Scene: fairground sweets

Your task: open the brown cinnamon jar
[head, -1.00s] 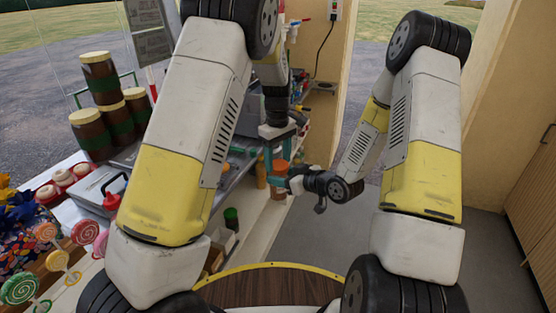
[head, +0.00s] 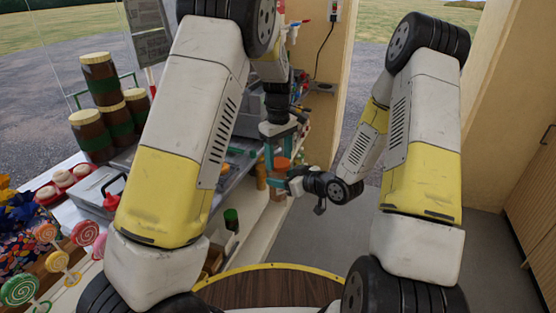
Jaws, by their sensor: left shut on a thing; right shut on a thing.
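The brown cinnamon jar (head: 281,164) is small in the head view, just right of centre, with an orange-brown top part showing between teal fingers. My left gripper (head: 280,156) points down from above, its fingers on either side of the jar's top, shut on it. My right gripper (head: 283,184) reaches in from the right, lower down, and is shut on the jar's body. The fingers hide most of the jar. I cannot tell whether the lid is apart from the body.
A counter with a grey case (head: 105,193), stacked brown jars (head: 98,80) with green bands and lollipops (head: 85,232) is at left. Ochre jars (head: 261,176) and a dark green-topped jar (head: 231,219) stand near the held jar. Grey floor (head: 330,235) at right is clear.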

